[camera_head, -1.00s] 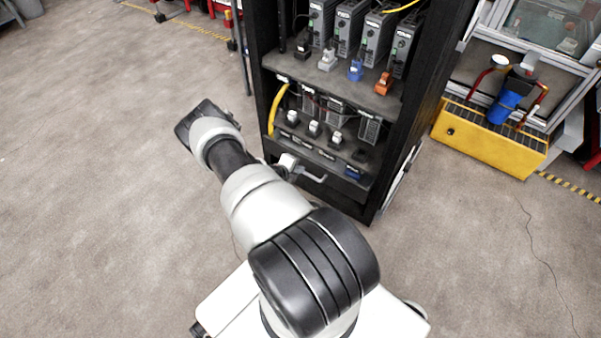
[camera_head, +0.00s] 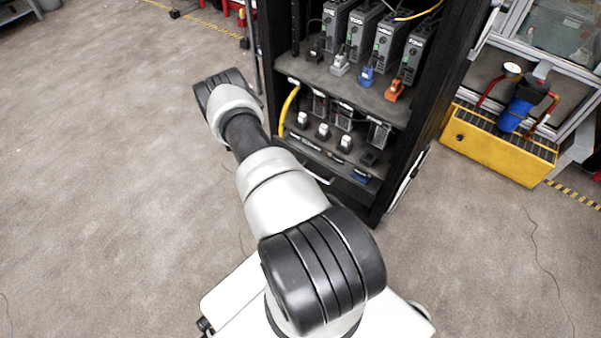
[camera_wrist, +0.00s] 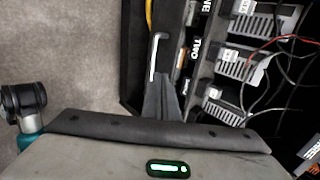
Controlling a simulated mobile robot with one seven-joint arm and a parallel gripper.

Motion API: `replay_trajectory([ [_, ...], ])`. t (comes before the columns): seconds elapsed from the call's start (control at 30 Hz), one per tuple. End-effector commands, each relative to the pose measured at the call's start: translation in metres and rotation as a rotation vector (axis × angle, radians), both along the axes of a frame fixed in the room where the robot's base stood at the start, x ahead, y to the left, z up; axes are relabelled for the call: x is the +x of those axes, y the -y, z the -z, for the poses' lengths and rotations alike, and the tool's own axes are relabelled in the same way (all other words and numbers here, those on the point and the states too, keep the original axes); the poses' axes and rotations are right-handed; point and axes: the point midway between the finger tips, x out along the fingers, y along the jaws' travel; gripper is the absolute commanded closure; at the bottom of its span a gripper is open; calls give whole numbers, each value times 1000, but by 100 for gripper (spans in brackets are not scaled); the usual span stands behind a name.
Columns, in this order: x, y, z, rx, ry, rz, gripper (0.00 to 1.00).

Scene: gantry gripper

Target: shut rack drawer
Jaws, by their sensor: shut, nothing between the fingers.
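The black rack (camera_head: 385,190) stands ahead of me, with a dark drawer front (camera_head: 348,190) low down, under the shelf of labelled units. Part of its pale bar handle (camera_head: 319,177) shows beside my arm in the head view. In the wrist view the handle (camera_wrist: 153,58) runs upright just past my fingertips. My gripper (camera_wrist: 165,82) is shut and empty, its dark fingers close to the handle's near end; I cannot tell whether they touch. My arm hides the gripper and the drawer's left part in the head view. How far the drawer stands out is unclear.
Power units (camera_head: 364,35) with coloured plugs stand on the upper shelf. A yellow cable (camera_head: 289,108) hangs at the rack's left side. A yellow box (camera_head: 498,150) stands right of the rack. The floor at left is clear.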

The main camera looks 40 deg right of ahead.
Motion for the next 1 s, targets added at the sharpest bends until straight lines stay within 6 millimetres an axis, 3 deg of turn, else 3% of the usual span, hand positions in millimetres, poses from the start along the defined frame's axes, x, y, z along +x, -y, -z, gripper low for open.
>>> replay_trajectory([
  [0.03, 0, 8, 12, 0, -1, 2, 100],
  [0.37, 7, 58, 60, 0, 0, 0, 100],
  [0.6, 12, 90, 54, 0, 0, 1, 100],
  [1.0, 13, 95, 53, 1, -1, 1, 100],
])
